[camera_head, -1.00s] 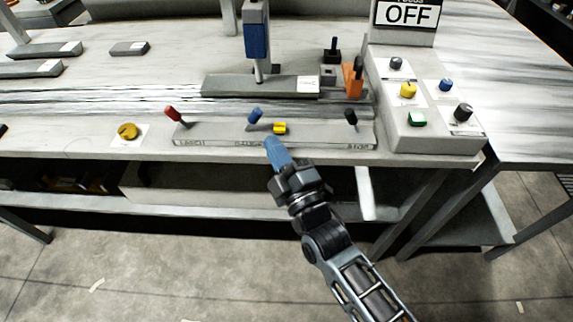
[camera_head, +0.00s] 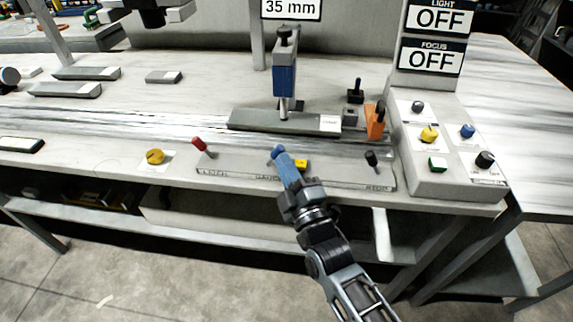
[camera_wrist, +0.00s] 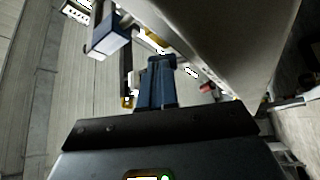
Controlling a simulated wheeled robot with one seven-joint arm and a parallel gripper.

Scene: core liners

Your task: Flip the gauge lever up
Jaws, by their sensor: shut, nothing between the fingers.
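The long grey lever panel (camera_head: 235,178) runs along the bench's front edge, with faint labels on its face. The gauge lever (camera_head: 277,151) is the blue-handled one in its middle. Its blue knob shows just beyond my fingertips, and the rest is hidden behind my gripper. My gripper (camera_head: 284,164), with blue fingers, is shut and empty, reaching over the panel from the front. I cannot tell whether it touches the lever. In the wrist view the shut blue fingers (camera_wrist: 157,78) point at the panel area; the gauge lever cannot be made out there.
A red lever (camera_head: 200,144) stands left of my gripper and a black lever (camera_head: 371,158) to the right. A yellow knob (camera_head: 155,156) is farther left. A control box (camera_head: 425,180) stands right. A blue clamp (camera_head: 284,80) stands behind.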

